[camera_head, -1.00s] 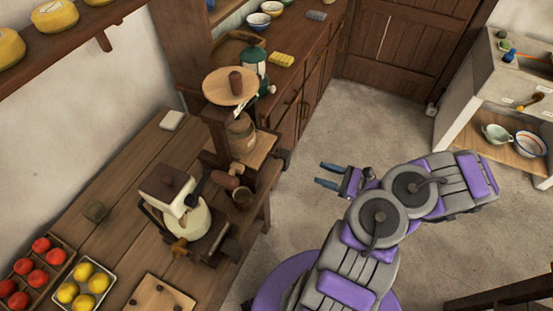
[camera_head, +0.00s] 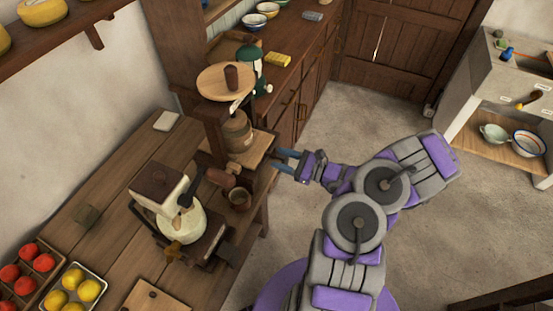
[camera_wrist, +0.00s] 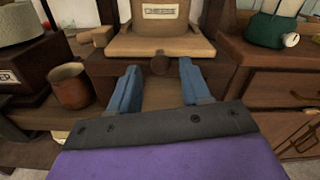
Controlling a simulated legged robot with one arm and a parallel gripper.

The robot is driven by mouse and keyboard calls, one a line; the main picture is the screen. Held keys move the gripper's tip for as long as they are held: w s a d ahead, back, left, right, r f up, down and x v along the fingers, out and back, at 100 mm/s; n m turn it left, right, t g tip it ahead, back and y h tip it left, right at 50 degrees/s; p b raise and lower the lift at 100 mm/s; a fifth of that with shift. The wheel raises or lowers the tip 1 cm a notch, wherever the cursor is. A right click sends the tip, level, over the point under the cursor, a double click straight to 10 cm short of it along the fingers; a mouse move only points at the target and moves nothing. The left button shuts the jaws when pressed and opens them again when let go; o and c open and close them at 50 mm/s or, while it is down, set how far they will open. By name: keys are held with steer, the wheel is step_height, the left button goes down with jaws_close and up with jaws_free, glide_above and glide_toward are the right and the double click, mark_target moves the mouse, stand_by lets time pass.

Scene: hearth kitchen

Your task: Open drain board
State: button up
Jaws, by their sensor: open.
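The wooden press (camera_head: 213,125) stands at the right end of the long table. Its flat light board (camera_head: 252,150), which looks like the drain board, sticks out under a brown drum. In the wrist view the board (camera_wrist: 120,46) lies level below the drum (camera_wrist: 160,20) with a partly readable white label. A dark round knob (camera_wrist: 160,65) sits on the darker front below the board's edge. My gripper (camera_head: 282,160) is open beside the board's right edge. In the wrist view its blue fingers (camera_wrist: 159,70) stand either side of the knob; contact cannot be told.
A brown cup (camera_head: 239,199) stands on the table near the press; it also shows left of my fingers in the wrist view (camera_wrist: 70,85). A cabinet with drawers (camera_head: 297,105) stands behind. The floor (camera_head: 420,215) to the right is clear.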

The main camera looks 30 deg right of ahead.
steer(key=shift+x, duration=1.05)
steer(key=shift+c, duration=0.4)
jaws_close()
